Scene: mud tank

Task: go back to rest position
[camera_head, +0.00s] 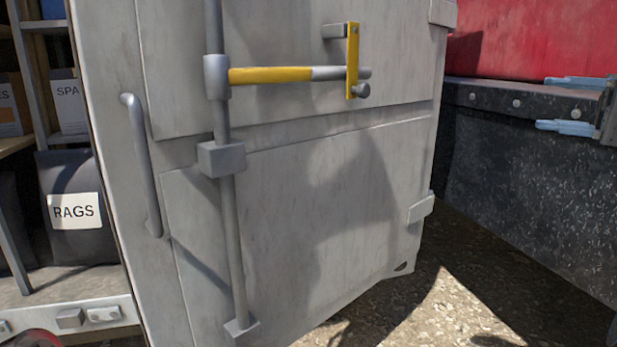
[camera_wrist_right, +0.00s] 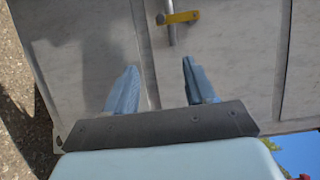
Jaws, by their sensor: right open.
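My right gripper (camera_head: 541,103) comes in from the right edge of the head view. Its two light-blue fingers point left and stand apart, with nothing between them. In the right wrist view the open fingers (camera_wrist_right: 159,66) face a grey door, apart from the yellow lever (camera_wrist_right: 180,17) beyond them. My left gripper is not in the head view.
A worn grey metal door (camera_head: 300,220) fills the middle, with a vertical rod, a yellow lever (camera_head: 270,75) and a curved handle (camera_head: 145,165). Shelves with a RAGS bin (camera_head: 75,235) stand left. A dark speckled wall (camera_head: 520,170) stands right. Gravel ground (camera_head: 450,290) lies bare in front.

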